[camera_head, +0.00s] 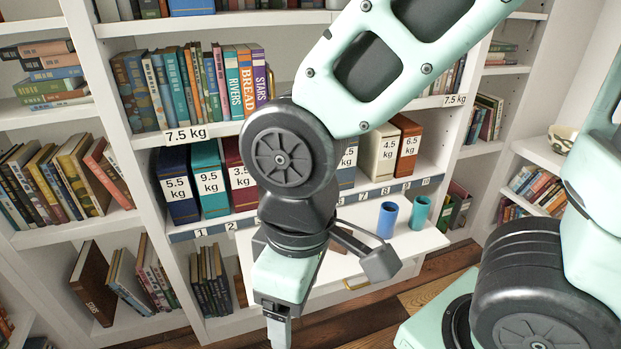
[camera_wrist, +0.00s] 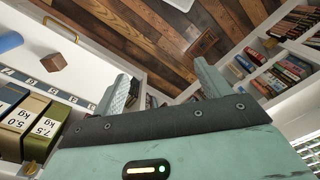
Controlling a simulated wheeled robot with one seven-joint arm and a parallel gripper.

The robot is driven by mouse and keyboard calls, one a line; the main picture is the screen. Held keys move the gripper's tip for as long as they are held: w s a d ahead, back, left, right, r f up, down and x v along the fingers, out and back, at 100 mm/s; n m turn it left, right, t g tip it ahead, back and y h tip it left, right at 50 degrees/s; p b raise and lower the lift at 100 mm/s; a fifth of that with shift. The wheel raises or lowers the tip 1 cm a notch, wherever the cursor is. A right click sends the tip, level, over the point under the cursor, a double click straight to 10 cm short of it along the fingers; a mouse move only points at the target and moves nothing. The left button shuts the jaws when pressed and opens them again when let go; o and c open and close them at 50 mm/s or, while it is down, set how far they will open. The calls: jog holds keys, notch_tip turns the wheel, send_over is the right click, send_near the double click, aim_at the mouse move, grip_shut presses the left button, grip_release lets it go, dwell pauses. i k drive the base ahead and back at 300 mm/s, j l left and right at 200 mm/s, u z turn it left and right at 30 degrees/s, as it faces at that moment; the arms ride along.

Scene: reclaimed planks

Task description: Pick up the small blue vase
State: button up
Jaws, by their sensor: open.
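The small blue vase (camera_head: 387,220) stands upright on a white pull-out surface (camera_head: 407,246) at the front of the bookcase. A teal vase (camera_head: 420,212) stands close to its right. In the wrist view a blue cylinder (camera_wrist: 10,42), seemingly the blue vase, shows at the left edge, partly cut off. My gripper (camera_head: 279,335) points down, left of the vases and apart from them. Its fingers are spread and empty in the wrist view (camera_wrist: 165,85). Its tips run out of the head view at the bottom.
A brown wooden block (camera_wrist: 53,62) sits on the white surface. Numbered boxes with kg labels (camera_head: 209,180) fill the shelf behind it. Books (camera_head: 190,88) fill the shelf above. A wooden plank floor (camera_wrist: 150,40) lies open beside the bookcase.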

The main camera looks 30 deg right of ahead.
aim_at(389, 211)
jog(key=z, duration=1.25)
jog(key=i+z, duration=0.2)
jog(key=z, duration=0.25)
jog(key=i+j+z, duration=0.1)
jog(key=z, duration=0.3)
jog(key=i, duration=0.1)
